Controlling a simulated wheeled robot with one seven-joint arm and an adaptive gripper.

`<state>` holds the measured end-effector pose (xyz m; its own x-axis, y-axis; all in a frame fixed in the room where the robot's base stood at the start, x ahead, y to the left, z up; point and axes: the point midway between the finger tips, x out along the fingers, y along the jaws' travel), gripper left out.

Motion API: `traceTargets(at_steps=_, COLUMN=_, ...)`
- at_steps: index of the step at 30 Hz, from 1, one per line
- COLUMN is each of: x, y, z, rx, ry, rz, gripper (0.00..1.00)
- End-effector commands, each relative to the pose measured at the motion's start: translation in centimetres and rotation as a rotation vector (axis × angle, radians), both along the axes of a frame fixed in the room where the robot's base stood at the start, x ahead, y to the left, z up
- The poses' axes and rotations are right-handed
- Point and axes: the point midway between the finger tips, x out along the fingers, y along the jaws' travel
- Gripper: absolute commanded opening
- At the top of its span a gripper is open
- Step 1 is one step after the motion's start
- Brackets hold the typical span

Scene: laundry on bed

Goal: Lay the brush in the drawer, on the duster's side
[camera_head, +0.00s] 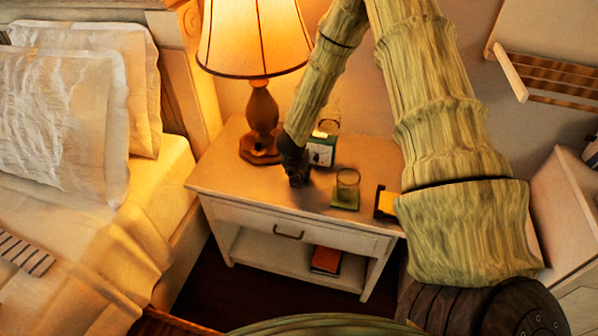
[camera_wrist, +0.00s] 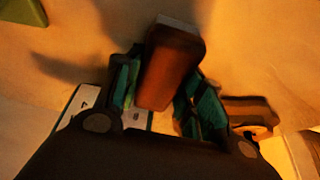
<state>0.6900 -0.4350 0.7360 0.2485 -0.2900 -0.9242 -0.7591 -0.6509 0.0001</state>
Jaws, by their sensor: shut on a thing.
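My gripper (camera_head: 297,178) is low over the nightstand top, between the lamp and the glass. In the wrist view its fingers are shut on a reddish-brown block with a pale end, which looks like the brush (camera_wrist: 172,65). In the head view the held thing is hard to make out against the dark gripper. I cannot tell whether it touches the top. The drawer (camera_head: 270,226) is shut, with its dark handle on the front, so its inside is hidden. I see no duster.
A lit lamp (camera_head: 262,120) stands left of my gripper. A green-and-white clock (camera_head: 321,150) is behind it. A glass with a green base (camera_head: 346,190) and a yellow-and-black thing (camera_head: 386,202) stand to its right. An orange book (camera_head: 326,260) lies on the lower shelf. The bed is at left.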

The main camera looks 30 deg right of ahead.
Motion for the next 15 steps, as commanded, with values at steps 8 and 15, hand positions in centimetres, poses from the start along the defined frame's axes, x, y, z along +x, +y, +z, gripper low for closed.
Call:
traceTargets(at_steps=8, x=-0.03, y=-0.02, z=-0.12, rx=-0.001, ry=0.001, rz=0.000, gripper=0.60)
traceTargets(at_steps=15, x=-0.01, y=-0.01, z=0.02, rx=0.000, ry=0.000, rz=-0.001, gripper=0.60)
